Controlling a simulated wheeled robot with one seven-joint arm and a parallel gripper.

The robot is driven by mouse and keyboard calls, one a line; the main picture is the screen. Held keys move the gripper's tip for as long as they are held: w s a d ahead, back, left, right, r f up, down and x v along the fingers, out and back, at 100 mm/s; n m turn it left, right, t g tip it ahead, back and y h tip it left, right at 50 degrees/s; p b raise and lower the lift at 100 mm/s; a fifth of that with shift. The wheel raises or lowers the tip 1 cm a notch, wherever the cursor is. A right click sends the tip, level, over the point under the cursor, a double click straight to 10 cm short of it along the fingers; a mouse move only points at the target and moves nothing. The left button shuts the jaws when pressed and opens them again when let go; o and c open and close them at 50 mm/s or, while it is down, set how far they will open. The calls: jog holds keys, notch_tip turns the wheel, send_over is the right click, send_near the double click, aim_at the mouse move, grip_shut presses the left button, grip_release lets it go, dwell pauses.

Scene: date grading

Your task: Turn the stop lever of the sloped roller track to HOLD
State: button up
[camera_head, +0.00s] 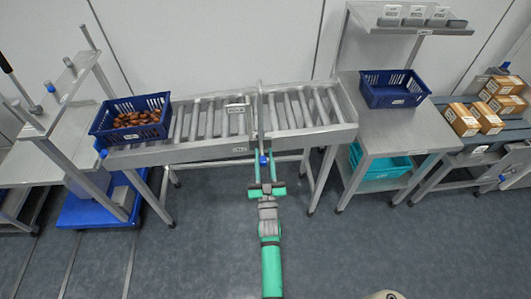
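The sloped roller track (208,151) stands in the middle, a grey metal frame with rollers. A narrow bar, which looks like the stop lever (260,112), crosses the track near its middle. A blue knob (264,159) shows just in front of the track's near rail. My green and grey arm reaches up from the bottom, and my gripper (264,170) is at the blue knob. The fingers appear to lie on either side of it; whether they touch it is too small to tell. A small label plate (237,108) stands on the track; its words are unreadable.
A blue crate of dates (105,138) sits at the track's left end. An empty blue crate (394,89) sits on the metal table (400,136) to the right. Cardboard boxes (462,120) lie farther right. The floor around my arm is clear.

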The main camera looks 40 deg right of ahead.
jog(key=shift+w+r, duration=0.2)
jog(key=shift+w, duration=0.4)
